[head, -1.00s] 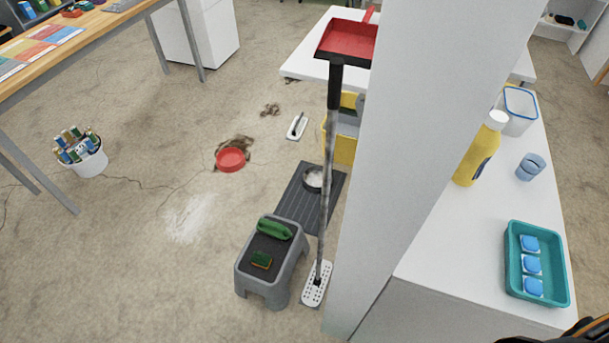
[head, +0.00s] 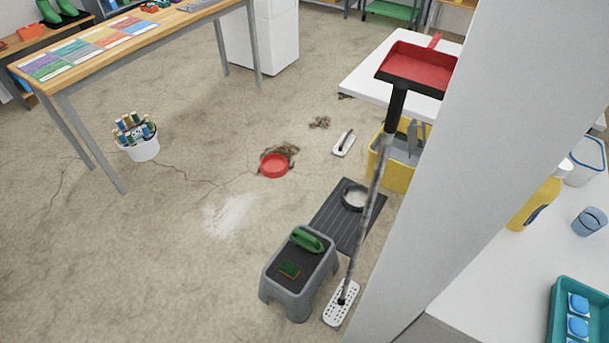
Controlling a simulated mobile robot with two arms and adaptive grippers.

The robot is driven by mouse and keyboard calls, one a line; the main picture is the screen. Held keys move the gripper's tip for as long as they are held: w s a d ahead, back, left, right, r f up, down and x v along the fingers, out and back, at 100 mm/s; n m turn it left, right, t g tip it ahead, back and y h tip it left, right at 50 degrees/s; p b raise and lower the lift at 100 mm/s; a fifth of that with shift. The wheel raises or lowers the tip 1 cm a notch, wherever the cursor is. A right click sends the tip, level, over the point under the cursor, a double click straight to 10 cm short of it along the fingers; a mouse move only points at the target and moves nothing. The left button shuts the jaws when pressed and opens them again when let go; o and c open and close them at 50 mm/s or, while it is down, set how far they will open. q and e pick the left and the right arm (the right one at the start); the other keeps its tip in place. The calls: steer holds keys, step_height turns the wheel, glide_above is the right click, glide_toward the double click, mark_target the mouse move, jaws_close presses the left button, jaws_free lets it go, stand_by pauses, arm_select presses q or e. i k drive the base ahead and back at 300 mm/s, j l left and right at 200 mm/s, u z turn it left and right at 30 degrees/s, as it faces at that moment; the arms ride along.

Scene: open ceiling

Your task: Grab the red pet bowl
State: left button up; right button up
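The red pet bowl (head: 274,166) sits on the beige floor near the middle of the head view. A brown dirt patch (head: 287,151) lies against its far side. Neither of my grippers shows in this view, so I see nothing holding the bowl.
A grey step stool (head: 299,271) with a green brush and sponge, a dark mat (head: 345,220) and a mop (head: 368,215) stand right of the bowl. A white wall panel (head: 480,140) blocks the right. A white bucket (head: 141,146) stands left. Floor left of the bowl is open.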

mark_target(272, 166)
steer(key=j+u, duration=0.25)
steer(key=i+j+u, duration=0.2)
steer(key=j, duration=0.2)
steer(key=j+u, duration=0.25)
steer(key=i+j+u, duration=0.25)
steer(key=i+j, duration=0.4)
steer(key=i+j+u, duration=0.25)
steer(key=i+j, duration=0.25)
steer(key=i, duration=0.2)
steer(key=i+l+z, duration=0.1)
steer(key=i+z, duration=0.75)
steer(key=i+j+z, duration=0.25)
steer(key=i+z, duration=0.2)
